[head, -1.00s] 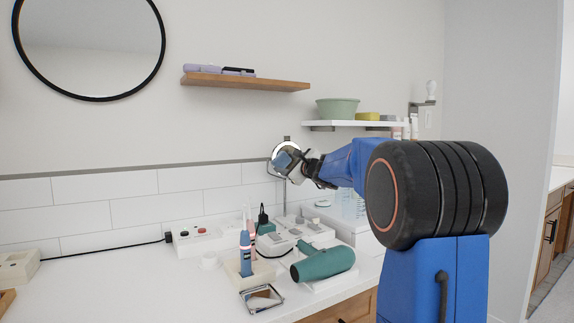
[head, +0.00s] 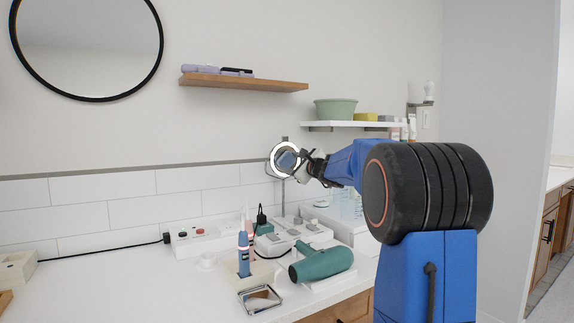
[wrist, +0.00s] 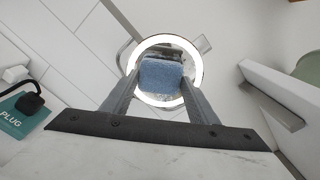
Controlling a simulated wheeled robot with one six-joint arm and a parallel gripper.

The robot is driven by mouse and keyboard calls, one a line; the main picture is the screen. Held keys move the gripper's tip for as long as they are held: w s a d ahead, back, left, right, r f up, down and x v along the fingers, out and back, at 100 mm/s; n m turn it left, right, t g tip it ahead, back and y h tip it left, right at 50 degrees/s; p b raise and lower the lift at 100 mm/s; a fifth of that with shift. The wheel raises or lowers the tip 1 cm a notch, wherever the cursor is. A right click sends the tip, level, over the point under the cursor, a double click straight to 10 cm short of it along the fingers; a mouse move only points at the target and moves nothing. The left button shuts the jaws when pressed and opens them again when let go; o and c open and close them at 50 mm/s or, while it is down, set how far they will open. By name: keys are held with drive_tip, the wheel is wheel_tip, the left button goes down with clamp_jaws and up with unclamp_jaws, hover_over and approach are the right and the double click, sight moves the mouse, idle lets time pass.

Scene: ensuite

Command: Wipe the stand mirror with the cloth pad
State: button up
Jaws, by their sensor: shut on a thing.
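The stand mirror (head: 284,144) is a round mirror with a glowing white ring on a thin upright stand, near the tiled back wall. Its ring (wrist: 165,38) also shows in the wrist view. My gripper (head: 300,161) is directly in front of it. My gripper is shut on the blue cloth pad (wrist: 160,72), which sits between the two fingertips. The pad covers much of the mirror's middle, with the ring showing around it. Some speckled glass shows below the pad. I cannot tell whether the pad touches the glass.
A white shelf (head: 352,125) with a green bowl (head: 335,108) is above right. The left counter is mostly clear.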

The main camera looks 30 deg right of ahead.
sight(281, 160)
drive_tip(key=shift+w+d, duration=0.1)
drive_tip(key=shift+d, duration=2.4)
drive_tip(key=shift+a, duration=0.15)
drive_tip(key=shift+a, duration=3.95)
drive_tip(key=shift+r, duration=0.5)
drive_tip(key=d, duration=0.8)
drive_tip(key=shift+d, duration=0.1)
drive_tip(key=shift+a, duration=4.15)
